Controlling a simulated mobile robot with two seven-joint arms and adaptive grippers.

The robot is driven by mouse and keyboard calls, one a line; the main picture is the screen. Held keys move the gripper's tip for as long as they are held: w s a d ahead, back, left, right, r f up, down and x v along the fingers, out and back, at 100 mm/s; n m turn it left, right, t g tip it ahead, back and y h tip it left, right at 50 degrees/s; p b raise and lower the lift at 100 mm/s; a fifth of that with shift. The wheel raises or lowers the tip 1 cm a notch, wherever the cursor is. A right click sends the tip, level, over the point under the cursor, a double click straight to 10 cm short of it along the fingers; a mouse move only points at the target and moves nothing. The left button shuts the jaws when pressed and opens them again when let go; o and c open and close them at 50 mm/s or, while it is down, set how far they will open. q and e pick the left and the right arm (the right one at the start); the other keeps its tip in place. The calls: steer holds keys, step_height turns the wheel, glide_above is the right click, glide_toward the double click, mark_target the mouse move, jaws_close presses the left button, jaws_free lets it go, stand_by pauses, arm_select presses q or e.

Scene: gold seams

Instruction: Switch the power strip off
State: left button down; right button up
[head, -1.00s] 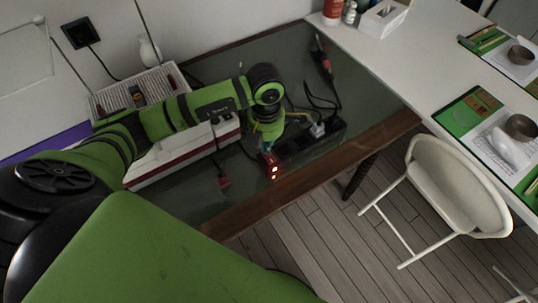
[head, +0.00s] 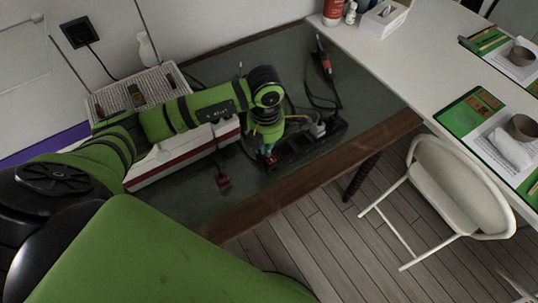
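The black power strip (head: 300,146) lies on the dark green glass top of the table, with a pale plug (head: 318,129) in it toward its right end. My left gripper (head: 267,150) points down at the strip's left end, touching it or just above it; I cannot tell which. A small dull red spot shows at that end beside the fingertips, and no lit light shows there. The gripper covers part of this end, and whether its fingers are open or shut cannot be made out. My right gripper is not in view.
A dark red plug (head: 223,184) lies left of the strip, and a red-and-black tool-like item (head: 323,62) lies behind it. Cables run behind the strip. A white-and-red box (head: 180,158) stands left, partly under my arm. A white chair (head: 445,185) stands right.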

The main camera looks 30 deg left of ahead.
arm_select(q)
steer(key=shift+r+p, duration=0.6)
steer(key=shift+r, duration=0.05)
steer(key=shift+r+p, duration=1.8)
steer(key=shift+r, duration=1)
steer(key=shift+f, duration=0.1)
